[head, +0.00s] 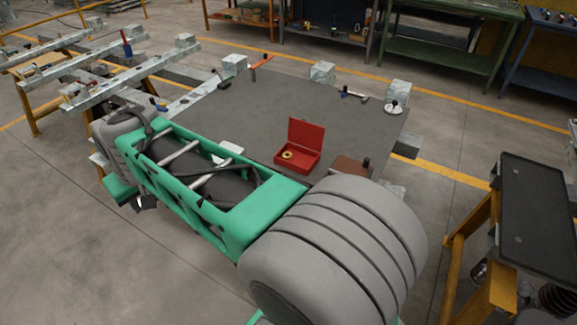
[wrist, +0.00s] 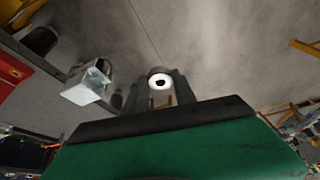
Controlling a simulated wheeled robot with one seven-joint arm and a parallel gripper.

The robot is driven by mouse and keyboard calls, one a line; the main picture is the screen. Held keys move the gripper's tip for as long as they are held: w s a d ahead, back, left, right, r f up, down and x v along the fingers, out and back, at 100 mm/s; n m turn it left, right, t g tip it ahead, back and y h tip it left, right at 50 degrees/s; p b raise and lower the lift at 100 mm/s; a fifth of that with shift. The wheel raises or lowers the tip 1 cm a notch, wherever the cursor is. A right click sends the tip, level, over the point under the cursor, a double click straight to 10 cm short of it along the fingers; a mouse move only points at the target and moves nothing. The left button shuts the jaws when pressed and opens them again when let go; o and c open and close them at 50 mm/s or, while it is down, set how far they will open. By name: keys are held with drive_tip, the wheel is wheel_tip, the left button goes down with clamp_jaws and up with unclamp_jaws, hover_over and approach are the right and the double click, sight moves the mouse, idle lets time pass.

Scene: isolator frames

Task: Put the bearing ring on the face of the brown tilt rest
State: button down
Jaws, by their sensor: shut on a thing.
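In the wrist view my gripper (wrist: 160,76) has its two dark fingers closed around a pale ring with a dark hole (wrist: 160,73), which looks like the bearing ring. The ring is held clear of any surface, with floor behind it. In the head view my gripper is hard to make out beyond my green and grey arm. The brown tilt rest (head: 346,169) appears as a brown sloped block at the near right of the grey table, partly hidden behind my arm. It is not seen in the wrist view.
An open red box (head: 312,160) with a yellow ring-shaped thing (head: 287,155) stands on the grey table (head: 300,100). A white round piece with a knob (head: 396,107), clamps and metal blocks line the table's far edge. The table's middle is clear. A black-topped cart (head: 540,195) stands right.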

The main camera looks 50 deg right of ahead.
drive_tip(key=s+d+f+m+g+h, duration=0.1)
drive_tip(key=s+d+m, duration=0.3)
drive_tip(key=d, duration=0.6)
drive_tip(key=s+d+f+m+g+h, duration=0.15)
drive_tip(key=d+m, duration=0.35)
drive_tip(key=d, duration=0.6)
drive_tip(key=s+d+f+m+g+h, duration=0.1)
drive_tip(key=s+d+m, duration=0.3)
drive_tip(key=d, duration=0.6)
drive_tip(key=s+d+f+m+g, duration=0.2)
drive_tip(key=s+d+m, duration=0.5)
drive_tip(key=s+d, duration=0.25)
drive_tip(key=p, duration=0.3)
approach(341, 164)
drive_tip(key=shift+s+a+f+h, duration=0.2)
drive_tip(key=shift+s+f, duration=0.25)
drive_tip(key=shift+s, duration=0.05)
drive_tip(key=shift+s+a+f+h, duration=0.15)
drive_tip(key=shift+s+f, duration=0.3)
drive_tip(key=shift+s, duration=0.1)
drive_tip(key=shift+d+f, duration=0.25)
drive_tip(key=shift+f, duration=0.05)
wheel_tip(341, 164, down, 3)
drive_tip(key=shift+d+f+n+p, duration=0.2)
drive_tip(key=shift+f+n+p, duration=0.05)
drive_tip(key=shift+n+p, duration=0.1)
drive_tip(key=shift+a+f, duration=0.1)
